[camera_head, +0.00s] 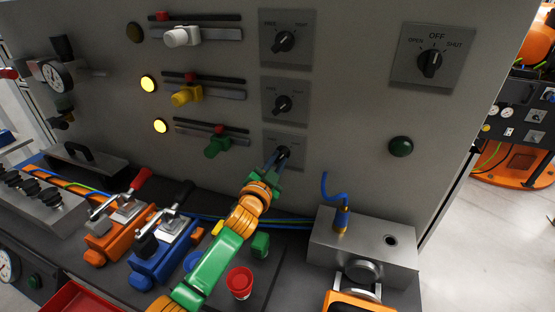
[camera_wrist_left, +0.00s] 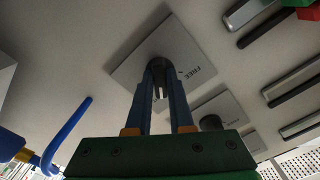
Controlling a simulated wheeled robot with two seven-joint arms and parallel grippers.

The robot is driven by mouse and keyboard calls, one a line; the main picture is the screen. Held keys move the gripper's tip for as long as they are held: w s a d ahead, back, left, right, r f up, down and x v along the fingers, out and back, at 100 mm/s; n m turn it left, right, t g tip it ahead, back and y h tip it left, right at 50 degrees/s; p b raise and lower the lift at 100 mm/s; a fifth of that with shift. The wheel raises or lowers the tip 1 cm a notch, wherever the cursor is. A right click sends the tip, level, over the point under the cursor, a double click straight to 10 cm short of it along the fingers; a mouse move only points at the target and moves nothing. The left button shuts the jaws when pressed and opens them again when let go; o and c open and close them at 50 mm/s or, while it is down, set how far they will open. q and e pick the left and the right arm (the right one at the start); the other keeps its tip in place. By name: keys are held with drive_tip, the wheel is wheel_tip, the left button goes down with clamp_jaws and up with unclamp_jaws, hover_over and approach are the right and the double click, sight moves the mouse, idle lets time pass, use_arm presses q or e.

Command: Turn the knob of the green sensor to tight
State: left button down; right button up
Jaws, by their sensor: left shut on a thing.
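The green sensor (camera_head: 217,147) is a green block on the lowest slider rail of the grey panel. Its dark round knob (camera_head: 284,152) sits to its right on the lowest square label plate (camera_head: 298,147). My left gripper (camera_head: 277,159) comes up from below and is shut on this knob. In the left wrist view the two fingers stand on either side of the knob (camera_wrist_left: 158,50), and the word FREE shows on the plate (camera_wrist_left: 195,62). My right gripper does not show.
Two similar knobs (camera_head: 284,41) (camera_head: 283,104) sit above in the same column. Below are orange and blue clamps (camera_head: 162,252), a red button (camera_head: 240,282) and a metal box (camera_head: 345,243) with a blue cable.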

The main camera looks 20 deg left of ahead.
use_arm(q)
drive_tip(key=shift+m, duration=0.6)
drive_tip(key=shift+r+m, duration=0.1)
drive_tip(key=shift+m, duration=0.2)
drive_tip(key=c, duration=0.8)
unclamp_jaws()
drive_tip(key=shift+w, duration=0.1)
drive_tip(key=s, duration=0.7)
drive_tip(key=shift+a, duration=0.15)
